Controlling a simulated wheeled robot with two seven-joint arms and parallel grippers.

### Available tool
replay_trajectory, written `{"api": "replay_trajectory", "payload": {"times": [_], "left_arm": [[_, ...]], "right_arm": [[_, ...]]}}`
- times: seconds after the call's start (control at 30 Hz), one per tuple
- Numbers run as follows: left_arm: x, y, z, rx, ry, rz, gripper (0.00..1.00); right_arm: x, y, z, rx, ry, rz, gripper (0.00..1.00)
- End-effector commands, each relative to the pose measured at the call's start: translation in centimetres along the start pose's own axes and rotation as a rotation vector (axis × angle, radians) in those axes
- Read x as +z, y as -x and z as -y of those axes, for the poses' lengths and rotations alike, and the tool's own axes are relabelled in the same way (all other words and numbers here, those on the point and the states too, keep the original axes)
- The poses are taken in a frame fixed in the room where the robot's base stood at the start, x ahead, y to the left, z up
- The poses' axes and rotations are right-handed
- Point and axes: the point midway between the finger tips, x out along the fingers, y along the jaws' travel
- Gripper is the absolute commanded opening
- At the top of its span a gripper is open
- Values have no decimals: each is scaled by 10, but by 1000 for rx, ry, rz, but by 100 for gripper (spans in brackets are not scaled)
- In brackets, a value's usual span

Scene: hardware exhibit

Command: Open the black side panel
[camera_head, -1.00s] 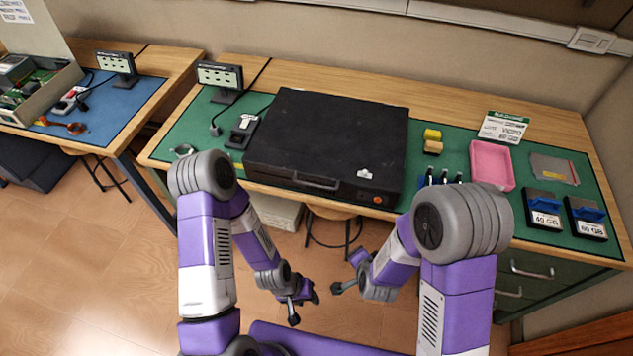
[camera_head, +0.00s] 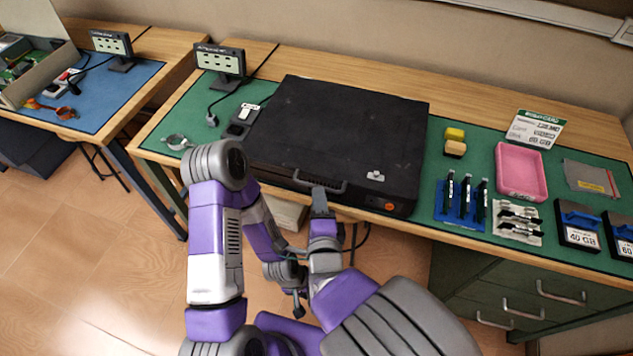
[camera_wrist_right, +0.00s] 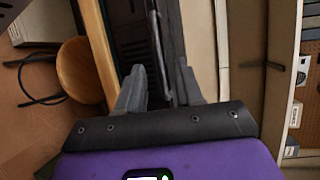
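The black computer case (camera_head: 345,130) lies flat on the green mat, its black panel on top and a handle (camera_head: 318,183) on its front side. My right gripper (camera_head: 320,195) is at the front of the case, by the handle. In the right wrist view my right gripper (camera_wrist_right: 160,85) has its fingers apart, with the dark bar of the handle (camera_wrist_right: 158,50) between them. I cannot tell if they touch it. My left gripper (camera_head: 298,300) hangs low in front of the bench, and its fingers are too small to read.
To the right on the mat (camera_head: 480,160) are yellow sponges (camera_head: 454,141), a blue rack of tools (camera_head: 462,205), a pink tray (camera_head: 520,171) and drive boxes (camera_head: 578,225). A small display (camera_head: 220,61) stands at the left. A stool is under the bench.

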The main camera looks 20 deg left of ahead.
Motion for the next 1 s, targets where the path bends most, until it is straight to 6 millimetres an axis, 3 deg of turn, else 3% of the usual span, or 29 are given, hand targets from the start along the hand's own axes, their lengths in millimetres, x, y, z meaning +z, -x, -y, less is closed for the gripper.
{"api": "replay_trajectory", "payload": {"times": [0.1,0.4,0.77,1.0], "left_arm": [[0,10,-4,0,0,0,43],[0,0,0,0,0,0,43],[0,0,0,0,0,0,43],[0,0,0,0,0,0,43]], "right_arm": [[-1,-13,1,2,4,-2,36],[0,-55,-2,1,2,1,36],[0,-60,-1,3,2,2,36],[0,-60,-1,3,2,2,0]]}}
